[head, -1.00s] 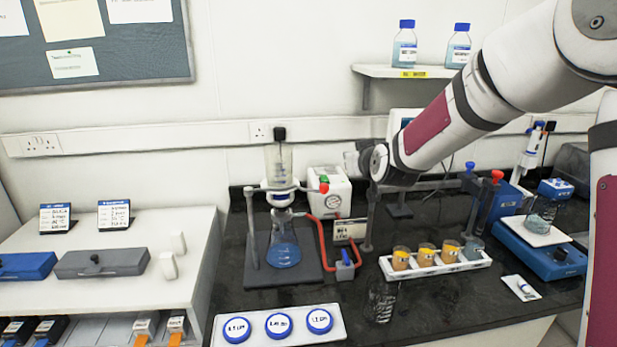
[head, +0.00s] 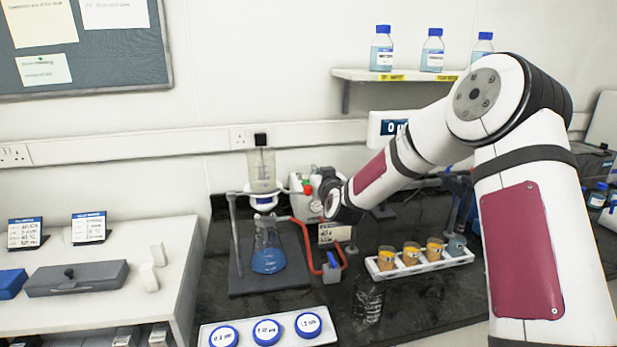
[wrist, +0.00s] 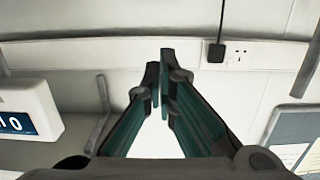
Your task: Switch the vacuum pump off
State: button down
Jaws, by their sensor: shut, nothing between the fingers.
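The vacuum pump (head: 301,208) is a white box with a round gauge. It stands on the dark bench behind the filter flask in the head view. The pump is not visible there.
The flask with blue liquid (head: 268,250) and its glass funnel stand just left of the pump. A red hose (head: 311,250) loops in front. A rack of amber beakers (head: 420,264) lies to the right. A wall display (wrist: 25,115) shows in the wrist view.

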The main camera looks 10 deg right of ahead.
send_over(307, 183)
jog(key=s, duration=0.2)
jog(key=shift+d+f, duration=0.3)
jog(key=shift+f, duration=0.3)
jog(key=shift+w+f, duration=0.15)
jog(key=shift+f, duration=0.4)
jog(key=shift+w+f, duration=0.15)
jog(key=shift+f, duration=0.35)
jog(key=shift+w+f, duration=0.15)
jog(key=shift+f, duration=0.75)
jog(key=shift+w+a+f+g+b, duration=0.1)
jog(key=shift+w+f+g+b, duration=0.05)
jog(key=shift+w+g+b, duration=0.2)
jog(key=shift+s+f+g, duration=0.1)
jog(key=shift+f+g, duration=0.1)
jog(key=shift+g, duration=0.05)
jog(key=shift+r, duration=0.15)
